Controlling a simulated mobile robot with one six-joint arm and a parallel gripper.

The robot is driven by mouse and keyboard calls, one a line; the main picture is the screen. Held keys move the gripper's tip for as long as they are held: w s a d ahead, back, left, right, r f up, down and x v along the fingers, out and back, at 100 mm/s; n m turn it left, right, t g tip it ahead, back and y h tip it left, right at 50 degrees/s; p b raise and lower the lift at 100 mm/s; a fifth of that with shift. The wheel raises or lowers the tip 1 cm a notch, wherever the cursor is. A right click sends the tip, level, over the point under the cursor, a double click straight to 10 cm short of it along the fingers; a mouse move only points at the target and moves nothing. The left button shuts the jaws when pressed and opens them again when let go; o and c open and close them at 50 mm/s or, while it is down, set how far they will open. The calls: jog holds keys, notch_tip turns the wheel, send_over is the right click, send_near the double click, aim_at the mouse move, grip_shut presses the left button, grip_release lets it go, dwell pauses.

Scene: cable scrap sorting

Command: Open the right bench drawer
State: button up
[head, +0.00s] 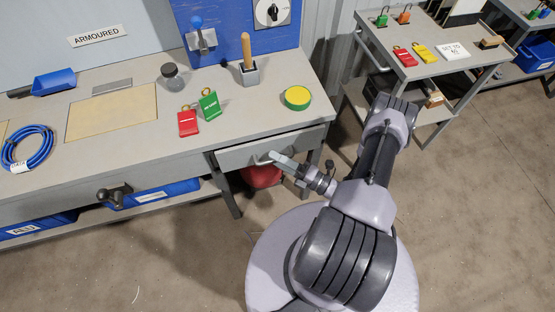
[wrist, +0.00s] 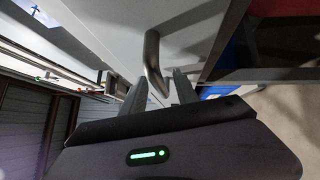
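The right bench drawer (head: 240,156) is a grey front under the right end of the workbench (head: 130,155), and it looks closed. Its metal bar handle (wrist: 152,62) stands out from the pale drawer front in the wrist view. My gripper (head: 275,158) is at the handle in the head view. In the wrist view the two fingers of my gripper (wrist: 163,82) are apart, with the handle's bar between their tips. The bar lies nearer the left finger, and a gap shows towards the right finger. I cannot tell whether either finger touches it.
Below the drawer is a red bin (head: 261,176), with blue bins (head: 160,194) on the lower shelf to the left. A grey cart (head: 430,70) stands at right; floor between is clear.

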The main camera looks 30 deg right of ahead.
grip_shut()
dwell(1.4)
